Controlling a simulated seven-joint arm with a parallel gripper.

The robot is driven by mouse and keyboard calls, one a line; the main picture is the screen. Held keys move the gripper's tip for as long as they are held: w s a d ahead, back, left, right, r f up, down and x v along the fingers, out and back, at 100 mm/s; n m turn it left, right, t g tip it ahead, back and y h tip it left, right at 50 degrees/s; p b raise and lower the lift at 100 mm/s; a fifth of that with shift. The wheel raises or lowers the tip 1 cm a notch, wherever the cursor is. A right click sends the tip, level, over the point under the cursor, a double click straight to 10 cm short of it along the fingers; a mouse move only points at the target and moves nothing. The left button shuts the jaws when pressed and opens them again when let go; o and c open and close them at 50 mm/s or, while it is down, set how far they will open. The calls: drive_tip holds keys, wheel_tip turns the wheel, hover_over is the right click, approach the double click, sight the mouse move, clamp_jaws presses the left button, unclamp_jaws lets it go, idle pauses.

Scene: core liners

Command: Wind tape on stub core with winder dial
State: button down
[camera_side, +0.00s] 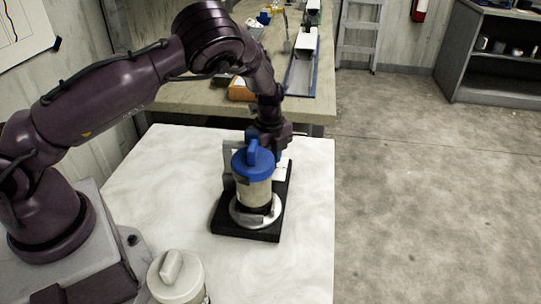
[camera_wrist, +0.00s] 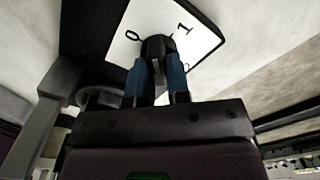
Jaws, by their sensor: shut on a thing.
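A black winder base (camera_side: 232,233) stands on the white table, with a silver round plate (camera_side: 240,215) on it. A pale cylindrical core (camera_side: 253,193) with a blue handled cap (camera_side: 252,165) stands upright on that plate. Behind it, my gripper (camera_side: 279,155) points down, its fingertips mostly hidden in the side view. In the wrist view my gripper (camera_wrist: 160,65) has its two blue fingers shut on a black dial knob (camera_wrist: 157,46). The knob sits on a white dial plate (camera_wrist: 196,38) marked 0 and 1; I cannot tell its exact setting. No tape is clearly discernible.
A second pale core with a whitish handled cap (camera_side: 176,277) stands at the table's near edge. A grey upright bracket (camera_side: 229,160) rises beside the capped core. The white table (camera_side: 310,250) is clear to the right. A cluttered wooden bench (camera_side: 200,97) lies behind.

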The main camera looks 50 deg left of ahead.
drive_tip(key=m, duration=0.4)
drive_tip(key=shift+s+m, duration=0.1)
drive_tip(key=shift+m, duration=0.3)
drive_tip(key=m, duration=0.5)
drive_tip(key=shift+a, duration=0.15)
drive_tip(key=m, duration=0.5)
drive_tip(key=shift+s+r, duration=0.1)
drive_tip(key=m, duration=0.4)
drive_tip(key=shift+a+m, duration=0.15)
drive_tip(key=shift+m, duration=0.15)
drive_tip(key=m, duration=0.5)
drive_tip(key=shift+a, duration=0.1)
drive_tip(key=m, duration=0.4)
drive_tip(key=shift+m, duration=0.4)
drive_tip(key=m, duration=0.4)
drive_tip(key=shift+w+m, duration=0.2)
drive_tip(key=shift+m, duration=2.4)
